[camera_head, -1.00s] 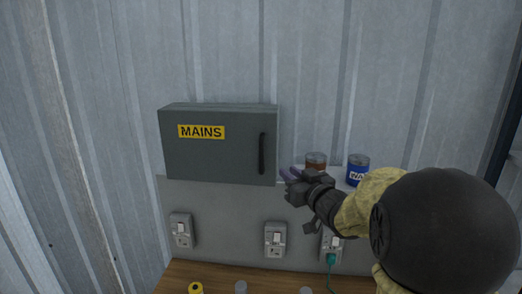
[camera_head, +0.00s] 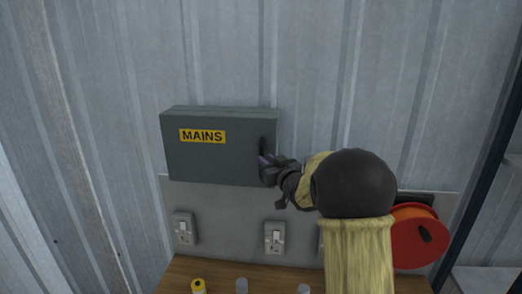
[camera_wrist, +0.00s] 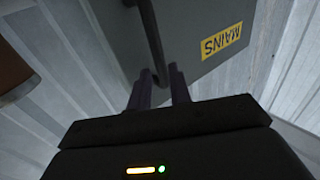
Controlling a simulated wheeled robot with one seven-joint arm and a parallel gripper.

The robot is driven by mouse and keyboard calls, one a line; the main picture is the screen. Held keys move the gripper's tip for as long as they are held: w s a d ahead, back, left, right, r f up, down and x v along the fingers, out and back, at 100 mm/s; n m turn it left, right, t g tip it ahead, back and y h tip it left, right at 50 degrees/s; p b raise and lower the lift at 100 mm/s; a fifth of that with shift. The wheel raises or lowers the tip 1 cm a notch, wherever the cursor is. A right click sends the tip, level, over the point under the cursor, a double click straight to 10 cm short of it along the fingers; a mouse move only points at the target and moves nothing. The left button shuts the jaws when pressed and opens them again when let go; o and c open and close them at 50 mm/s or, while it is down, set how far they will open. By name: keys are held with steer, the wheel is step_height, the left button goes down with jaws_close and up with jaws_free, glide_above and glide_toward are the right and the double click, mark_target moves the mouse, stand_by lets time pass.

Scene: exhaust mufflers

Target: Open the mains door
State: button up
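The mains box is a grey wall cabinet with a shut door (camera_head: 215,163) and a yellow MAINS label (camera_head: 203,136). Its dark vertical handle (camera_head: 263,144) is on the door's right side, with its lower part hidden by my gripper (camera_head: 264,161). In the wrist view the door (camera_wrist: 190,35) shows upside down, with the handle (camera_wrist: 151,40) running down towards my gripper (camera_wrist: 160,88). The two purple fingers are apart, with the handle's near end between them. I cannot tell whether either finger touches it.
Sockets (camera_head: 184,229) and (camera_head: 275,237) are on the grey panel below the box. A wooden bench (camera_head: 220,275) with small containers is underneath. A red and orange reel (camera_head: 418,238) is at right. The wall left of the box is clear.

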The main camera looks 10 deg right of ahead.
steer(key=shift+p+x, duration=0.9)
steer(key=shift+x, duration=1.4)
jaws_close()
steer(key=shift+s+f+b, duration=0.15)
steer(key=shift+s+b, duration=0.1)
steer(key=shift+b, duration=0.25)
